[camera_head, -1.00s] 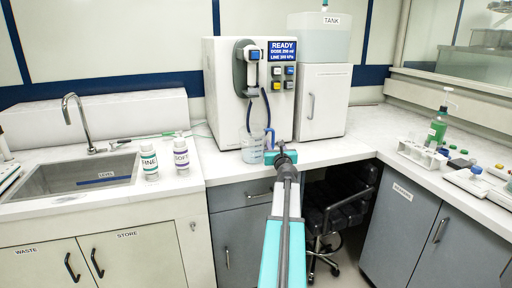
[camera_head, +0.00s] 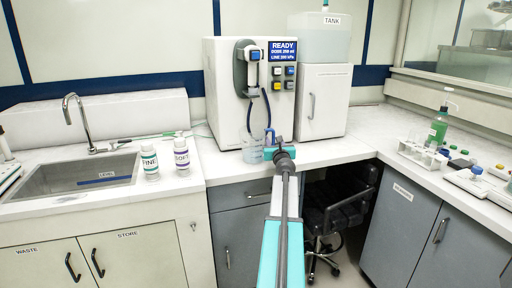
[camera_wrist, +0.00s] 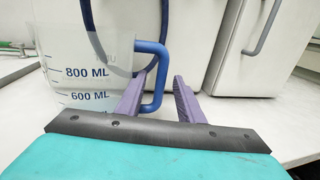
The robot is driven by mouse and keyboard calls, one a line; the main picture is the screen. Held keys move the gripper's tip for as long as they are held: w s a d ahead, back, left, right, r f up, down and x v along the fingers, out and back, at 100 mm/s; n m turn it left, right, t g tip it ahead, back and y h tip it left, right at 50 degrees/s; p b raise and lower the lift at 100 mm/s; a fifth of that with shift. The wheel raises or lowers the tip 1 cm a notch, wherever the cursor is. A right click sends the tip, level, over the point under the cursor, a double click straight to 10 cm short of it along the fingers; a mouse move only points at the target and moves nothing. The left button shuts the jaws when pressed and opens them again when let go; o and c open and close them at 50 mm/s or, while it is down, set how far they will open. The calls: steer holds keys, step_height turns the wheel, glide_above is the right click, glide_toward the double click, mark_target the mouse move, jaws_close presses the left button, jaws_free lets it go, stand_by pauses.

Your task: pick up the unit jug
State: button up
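The unit jug is a clear measuring jug with blue volume marks and a blue handle. It stands upright on the counter in front of the dispensing machine, in the head view (camera_head: 252,152) and at the left of the wrist view (camera_wrist: 85,75). My gripper (camera_wrist: 157,90) has its two purple fingers apart, with the lower part of the jug's blue handle showing between them. I cannot tell if either finger touches it. In the head view my gripper (camera_head: 270,146) is at the jug's right side, its fingers mostly hidden.
The white machine (camera_head: 226,100) with a nozzle and hose stands right behind the jug. A white cabinet (camera_head: 322,101) bearing a tank (camera_head: 319,40) is to its right. Two bottles, FINE (camera_head: 149,160) and SOFT (camera_head: 181,155), stand left by the sink (camera_head: 75,178).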

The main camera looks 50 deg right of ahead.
steer(key=shift+x, duration=0.8)
jaws_close()
